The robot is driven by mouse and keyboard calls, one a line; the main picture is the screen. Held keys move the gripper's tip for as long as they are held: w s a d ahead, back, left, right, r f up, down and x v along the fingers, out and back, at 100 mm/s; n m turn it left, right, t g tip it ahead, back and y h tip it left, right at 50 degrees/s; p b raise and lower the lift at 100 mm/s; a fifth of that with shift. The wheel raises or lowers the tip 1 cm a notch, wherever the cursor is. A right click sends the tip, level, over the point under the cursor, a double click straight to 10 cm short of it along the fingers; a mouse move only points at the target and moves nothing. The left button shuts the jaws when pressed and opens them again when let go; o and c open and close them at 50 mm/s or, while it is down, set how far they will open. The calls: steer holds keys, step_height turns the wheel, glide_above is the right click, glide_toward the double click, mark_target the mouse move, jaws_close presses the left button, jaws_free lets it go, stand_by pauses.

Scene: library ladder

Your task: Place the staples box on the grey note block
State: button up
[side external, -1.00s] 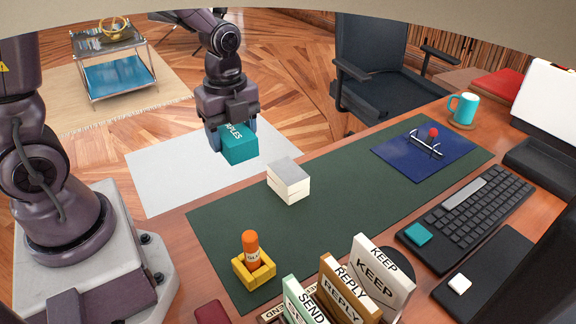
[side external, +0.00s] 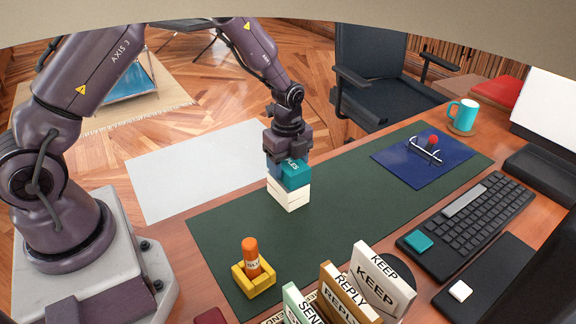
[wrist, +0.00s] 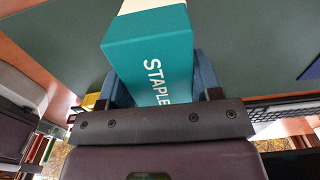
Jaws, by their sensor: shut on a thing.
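The teal staples box (side external: 296,175) is between the fingers of my gripper (side external: 287,163), which is shut on it. In the side view the box is right over the note block (side external: 289,195), with its underside at or very near the block's top; I cannot tell if they touch. The note block has pale sides and sits on the dark green desk mat; its grey top is hidden by the box. In the wrist view the box (wrist: 150,55) fills the space between the fingers (wrist: 163,90), its lettering visible, with a pale strip of the block beyond its far end.
A yellow holder (side external: 254,278) with an orange glue stick stands at the mat's front. Card stands (side external: 375,282) marked KEEP, REPLY and SEND are at the near edge. A keyboard (side external: 470,213) and blue pad (side external: 405,168) lie to the right. The green mat (side external: 225,235) around the block is clear.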

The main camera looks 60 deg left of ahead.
steer(key=shift+f, duration=0.3)
steer(key=shift+f, duration=0.15)
steer(key=o, duration=1)
steer(key=shift+o, duration=0.2)
